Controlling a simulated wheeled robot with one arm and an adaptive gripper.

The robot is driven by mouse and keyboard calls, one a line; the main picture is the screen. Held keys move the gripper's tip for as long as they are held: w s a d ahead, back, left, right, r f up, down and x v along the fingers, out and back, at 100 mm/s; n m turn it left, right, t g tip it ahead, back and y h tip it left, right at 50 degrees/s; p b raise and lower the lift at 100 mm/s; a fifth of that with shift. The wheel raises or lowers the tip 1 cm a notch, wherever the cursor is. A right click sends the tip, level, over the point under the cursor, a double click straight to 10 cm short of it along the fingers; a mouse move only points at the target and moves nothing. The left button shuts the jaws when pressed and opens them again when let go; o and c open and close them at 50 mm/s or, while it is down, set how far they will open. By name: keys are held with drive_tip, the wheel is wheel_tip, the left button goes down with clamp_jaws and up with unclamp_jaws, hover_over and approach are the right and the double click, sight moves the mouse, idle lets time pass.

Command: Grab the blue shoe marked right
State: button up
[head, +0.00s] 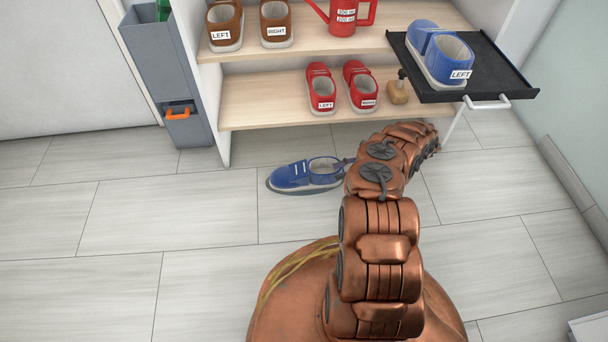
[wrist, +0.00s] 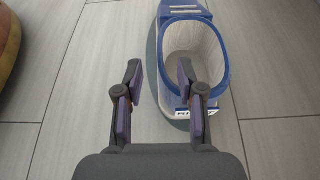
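A blue shoe (head: 300,175) lies upright on the floor in the head view, toe to the left, with its opening near my arm. Another blue shoe (head: 456,58), marked LEFT, sits on a black tray (head: 490,88).
Red shoes (head: 321,88) and a small wooden-handled object (head: 398,93) stand on the lower shelf (head: 250,108). Brown shoes (head: 224,25) and a red watering can (head: 344,14) are above. A grey bin (head: 165,75) stands left. The floor at left is clear.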

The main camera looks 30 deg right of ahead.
sight(326, 175)
drive_tip(key=shift+b+x, duration=1.6)
drive_tip(key=shift+x, duration=1.45)
clamp_jaws()
